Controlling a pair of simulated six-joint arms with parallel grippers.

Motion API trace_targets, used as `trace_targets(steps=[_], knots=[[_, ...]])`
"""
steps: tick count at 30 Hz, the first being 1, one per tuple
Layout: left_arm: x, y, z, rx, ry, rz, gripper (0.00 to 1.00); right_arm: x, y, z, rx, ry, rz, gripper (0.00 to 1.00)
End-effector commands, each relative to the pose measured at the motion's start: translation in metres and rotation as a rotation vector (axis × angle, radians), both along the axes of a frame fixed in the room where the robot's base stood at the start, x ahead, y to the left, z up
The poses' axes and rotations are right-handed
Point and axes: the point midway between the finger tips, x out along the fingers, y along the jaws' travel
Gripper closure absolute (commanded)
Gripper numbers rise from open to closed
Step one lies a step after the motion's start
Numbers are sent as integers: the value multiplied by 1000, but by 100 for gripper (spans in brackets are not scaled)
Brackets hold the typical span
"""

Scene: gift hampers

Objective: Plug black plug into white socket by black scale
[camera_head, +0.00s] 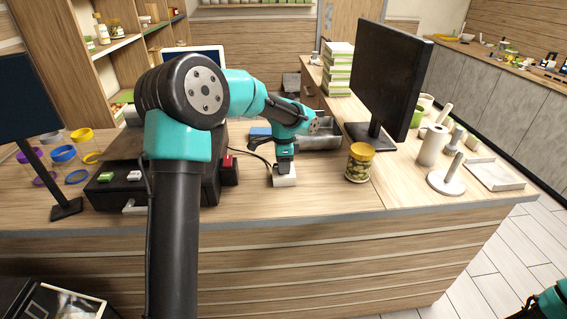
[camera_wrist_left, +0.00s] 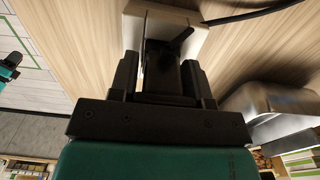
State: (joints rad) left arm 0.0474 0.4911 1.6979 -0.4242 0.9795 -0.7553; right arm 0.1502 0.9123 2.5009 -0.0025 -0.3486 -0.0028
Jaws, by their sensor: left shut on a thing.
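The white socket (camera_head: 286,181) lies on the wooden counter, near its front edge. In the left wrist view the socket (camera_wrist_left: 202,38) is a pale block at the top. My left gripper (camera_head: 284,165) points down directly above it. In the left wrist view my left gripper (camera_wrist_left: 160,78) is shut on the black plug (camera_wrist_left: 162,62), which is over the socket's face. I cannot tell how deep the plug sits. A metal tray-like object (camera_head: 320,140), possibly part of the scale, stands behind to the right; it also shows in the left wrist view (camera_wrist_left: 270,105). My right gripper cannot be made out.
A black box with a drawer (camera_head: 125,192) and a red block (camera_head: 230,171) stand left of the socket. A yellow-lidded jar (camera_head: 359,163) and black monitor (camera_head: 390,80) are to the right. A dark cable (camera_wrist_left: 255,14) runs near the socket. Bare counter lies in front.

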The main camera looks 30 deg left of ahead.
Motion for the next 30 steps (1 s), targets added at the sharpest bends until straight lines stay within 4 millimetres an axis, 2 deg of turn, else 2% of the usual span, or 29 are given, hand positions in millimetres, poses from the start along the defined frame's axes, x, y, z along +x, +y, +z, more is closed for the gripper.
trace_targets(steps=[30], knots=[[0,0,-5,0,0,0,86,0,0,0,0,0,0,57]])
